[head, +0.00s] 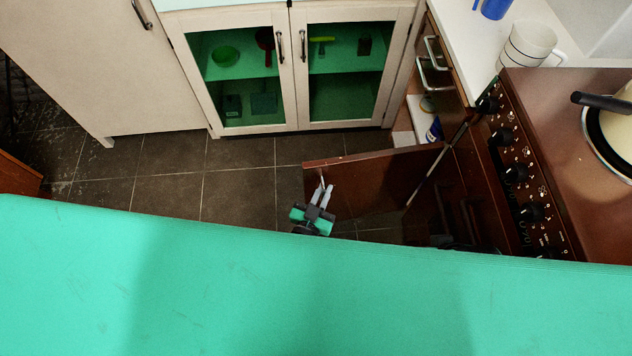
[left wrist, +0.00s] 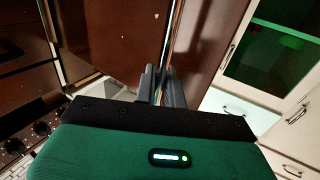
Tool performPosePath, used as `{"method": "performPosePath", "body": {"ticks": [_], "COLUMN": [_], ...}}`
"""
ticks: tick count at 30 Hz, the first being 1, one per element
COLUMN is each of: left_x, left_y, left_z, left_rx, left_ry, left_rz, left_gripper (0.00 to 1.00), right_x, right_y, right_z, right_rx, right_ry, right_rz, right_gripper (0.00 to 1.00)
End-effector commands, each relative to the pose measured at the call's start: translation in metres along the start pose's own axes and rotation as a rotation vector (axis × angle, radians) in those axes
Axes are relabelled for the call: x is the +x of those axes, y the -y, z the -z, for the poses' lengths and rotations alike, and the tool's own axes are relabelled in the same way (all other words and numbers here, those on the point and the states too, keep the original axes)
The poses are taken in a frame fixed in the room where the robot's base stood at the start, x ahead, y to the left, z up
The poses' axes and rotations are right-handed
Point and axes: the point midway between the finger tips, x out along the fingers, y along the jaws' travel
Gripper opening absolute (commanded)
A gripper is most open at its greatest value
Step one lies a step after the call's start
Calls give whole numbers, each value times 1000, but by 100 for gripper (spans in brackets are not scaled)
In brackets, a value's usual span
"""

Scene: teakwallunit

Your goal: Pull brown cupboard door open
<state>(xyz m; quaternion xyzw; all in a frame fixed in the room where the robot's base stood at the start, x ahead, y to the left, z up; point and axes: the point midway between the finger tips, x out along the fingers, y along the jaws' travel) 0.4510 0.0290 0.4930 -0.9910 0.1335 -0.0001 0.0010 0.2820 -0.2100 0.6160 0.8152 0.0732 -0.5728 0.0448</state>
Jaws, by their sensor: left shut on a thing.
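The brown cupboard door (head: 385,185) stands swung well out from its cabinet, at a wide angle, in the head view. Part of the cupboard's inside shows behind it, with a white shelf (head: 402,138). My left gripper (head: 322,188) is at the door's free end. In the left wrist view its fingers (left wrist: 163,84) are shut on a slim metallic handle (left wrist: 174,42) that runs along the brown door (left wrist: 205,40). The fingers hide part of the handle. My right gripper is in neither view.
A brown stove (head: 545,150) with black knobs and a pan (head: 612,130) stands at the right. A white counter (head: 480,40) holds a white cup (head: 528,45). A glass-doored cabinet (head: 290,75) stands behind. The dark tiled floor (head: 235,190) left of the door is clear.

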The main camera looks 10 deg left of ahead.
Motion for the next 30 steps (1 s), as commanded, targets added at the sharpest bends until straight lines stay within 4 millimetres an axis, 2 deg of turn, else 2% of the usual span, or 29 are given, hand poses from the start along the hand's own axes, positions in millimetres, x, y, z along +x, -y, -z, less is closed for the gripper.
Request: {"method": "performPosePath", "body": {"ticks": [14,15,16,26,30], "left_x": [-1,-1,-1,-4,-19], "left_y": [-6,-6,-6,-5,-5], "left_z": [1,1,1,0,0], "left_rx": [0,0,0,0,0], "left_ry": [-2,-2,-2,0,2], "left_rz": [-6,-6,-6,-4,-5], "left_gripper": [0,18,24,25,25], "right_x": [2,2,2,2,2], "right_y": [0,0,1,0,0], "right_z": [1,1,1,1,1], "right_rx": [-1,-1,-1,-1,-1], "right_ry": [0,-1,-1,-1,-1], "right_rz": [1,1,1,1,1], "right_gripper": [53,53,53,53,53]}}
